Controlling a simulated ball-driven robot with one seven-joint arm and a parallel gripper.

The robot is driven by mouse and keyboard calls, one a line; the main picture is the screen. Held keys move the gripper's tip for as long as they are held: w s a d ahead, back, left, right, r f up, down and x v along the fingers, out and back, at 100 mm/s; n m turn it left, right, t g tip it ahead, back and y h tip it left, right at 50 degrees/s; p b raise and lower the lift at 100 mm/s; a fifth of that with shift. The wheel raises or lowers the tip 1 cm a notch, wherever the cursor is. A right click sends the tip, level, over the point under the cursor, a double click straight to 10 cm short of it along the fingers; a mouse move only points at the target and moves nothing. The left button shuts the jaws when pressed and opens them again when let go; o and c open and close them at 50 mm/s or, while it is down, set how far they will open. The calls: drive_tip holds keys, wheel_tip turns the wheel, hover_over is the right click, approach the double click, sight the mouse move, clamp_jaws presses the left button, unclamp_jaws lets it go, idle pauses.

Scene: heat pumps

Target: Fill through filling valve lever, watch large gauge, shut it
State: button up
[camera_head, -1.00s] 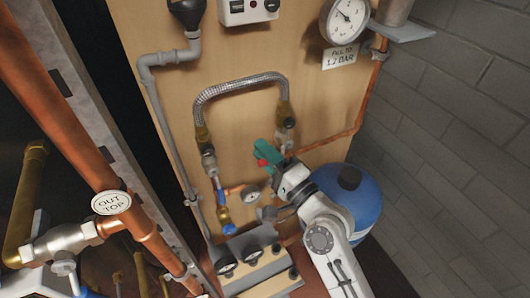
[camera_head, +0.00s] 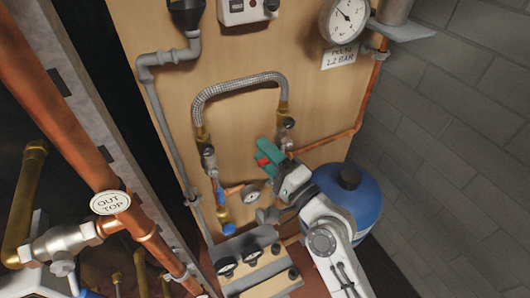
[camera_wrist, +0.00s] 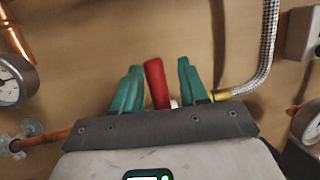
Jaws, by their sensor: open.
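The large gauge (camera_head: 344,19) is a round white dial at the top right of the board in the head view, above a tag (camera_head: 341,57) reading fill to 1.2 bar. The filling valve lever is red; in the head view a bit of it (camera_head: 262,160) shows at my gripper (camera_head: 270,152). In the wrist view the red lever (camera_wrist: 156,82) stands between the two teal fingers of my gripper (camera_wrist: 157,85), with gaps on both sides. My gripper is open around the lever. The valve body under the lever is mostly hidden by my gripper.
A braided hose (camera_head: 238,84) arches over the valves. A small gauge (camera_head: 251,193) sits left of my gripper. A blue vessel (camera_head: 352,192) stands right, close to my arm. Copper pipe (camera_head: 85,140) and a dark gap lie left; a grey block wall (camera_head: 450,130) is right.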

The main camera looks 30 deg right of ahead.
drive_tip(key=b+v, duration=0.4)
drive_tip(key=v, duration=0.6)
drive_tip(key=shift+s+d, duration=0.1)
drive_tip(key=shift+s, duration=0.05)
idle(1.7)
drive_tip(key=s+a+f+n+g, duration=0.1)
drive_tip(key=s+f+n+g, duration=0.2)
drive_tip(key=f+n+g, duration=0.35)
drive_tip(key=s+f+n+g, duration=0.3)
drive_tip(key=f+n+g, duration=0.1)
drive_tip(key=f, duration=0.6)
drive_tip(key=s+d+f+n+g+h, duration=0.2)
drive_tip(key=s+d+f+g, duration=0.1)
drive_tip(key=s, duration=0.4)
drive_tip(key=s+d+f+n+g+h, duration=0.2)
drive_tip(key=s+d+f+g+h, duration=0.1)
drive_tip(key=s, duration=0.4)
drive_tip(key=shift+s+f+g, duration=0.3)
drive_tip(key=shift+f+g, duration=0.3)
drive_tip(key=shift+g, duration=0.45)
